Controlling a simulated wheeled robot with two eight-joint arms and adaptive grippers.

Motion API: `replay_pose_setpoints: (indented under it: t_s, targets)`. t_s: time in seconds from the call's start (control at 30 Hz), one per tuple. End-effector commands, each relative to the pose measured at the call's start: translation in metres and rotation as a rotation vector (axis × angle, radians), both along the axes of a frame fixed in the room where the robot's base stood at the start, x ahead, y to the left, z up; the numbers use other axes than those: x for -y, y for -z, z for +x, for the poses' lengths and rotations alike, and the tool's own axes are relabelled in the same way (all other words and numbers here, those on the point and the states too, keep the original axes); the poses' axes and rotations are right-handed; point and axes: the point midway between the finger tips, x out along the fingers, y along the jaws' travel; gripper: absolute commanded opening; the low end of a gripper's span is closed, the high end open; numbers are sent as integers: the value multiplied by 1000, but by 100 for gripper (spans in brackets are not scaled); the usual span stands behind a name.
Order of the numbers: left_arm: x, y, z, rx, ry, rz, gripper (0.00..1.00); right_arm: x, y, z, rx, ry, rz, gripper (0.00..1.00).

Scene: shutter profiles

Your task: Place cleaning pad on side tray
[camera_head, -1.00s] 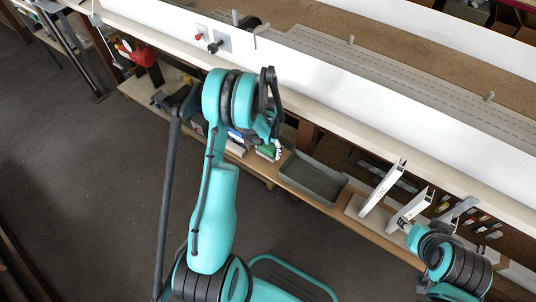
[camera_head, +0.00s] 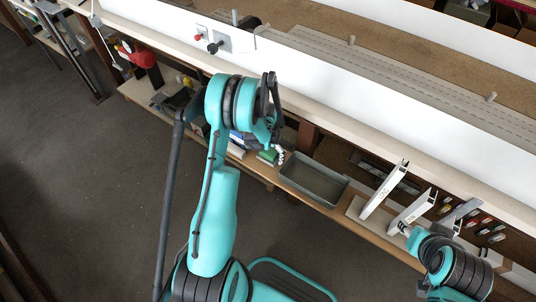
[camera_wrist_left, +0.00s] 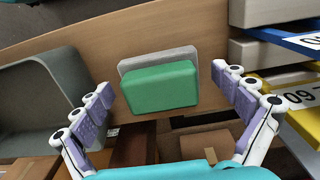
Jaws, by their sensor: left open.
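The cleaning pad is a green block on a thin grey layer (camera_wrist_left: 160,86), lying flat on the wooden shelf in the left wrist view. In the head view only a bit of its green (camera_head: 267,156) shows beside my left gripper (camera_head: 279,155). In the left wrist view my left gripper (camera_wrist_left: 162,79) is open, with one finger on each side of the pad and gaps between. The grey side tray (camera_head: 313,181) is empty, just right of the pad; its wall shows at left in the wrist view (camera_wrist_left: 35,85). My right gripper (camera_head: 406,229) is by the white profiles, its jaws unclear.
White shutter profiles (camera_head: 383,190) stand on a board right of the tray. Blue and yellow labelled boxes (camera_wrist_left: 292,82) lie close to the pad's right in the wrist view. A long white machine edge (camera_head: 330,85) runs above the shelf.

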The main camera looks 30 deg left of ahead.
Motion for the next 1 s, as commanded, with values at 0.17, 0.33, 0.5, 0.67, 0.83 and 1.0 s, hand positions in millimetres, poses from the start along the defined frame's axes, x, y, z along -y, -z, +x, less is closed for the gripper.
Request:
replay_pose_setpoints:
  t_s: [0.17, 0.33, 0.5, 0.67, 0.83, 1.0]
  targets:
    - [0, -28, 0, 0, 0, 0, 98, 0, -13, 0, 0, 0, 0, 40]
    - [0, -68, 0, 0, 0, 0, 98, 0, -29, 0, 0, 0, 0, 40]
    - [0, -100, 0, 0, 0, 0, 98, 0, -40, 0, 0, 0, 0, 40]
    - [0, -117, 0, 0, 0, 0, 98, 0, -46, 0, 0, 0, 0, 40]
    - [8, -144, -3, 26, -1, 7, 98, 0, -46, 0, 0, 0, 0, 40]
    - [38, -209, -18, 120, -11, 29, 98, 0, -46, 0, 0, 0, 0, 40]
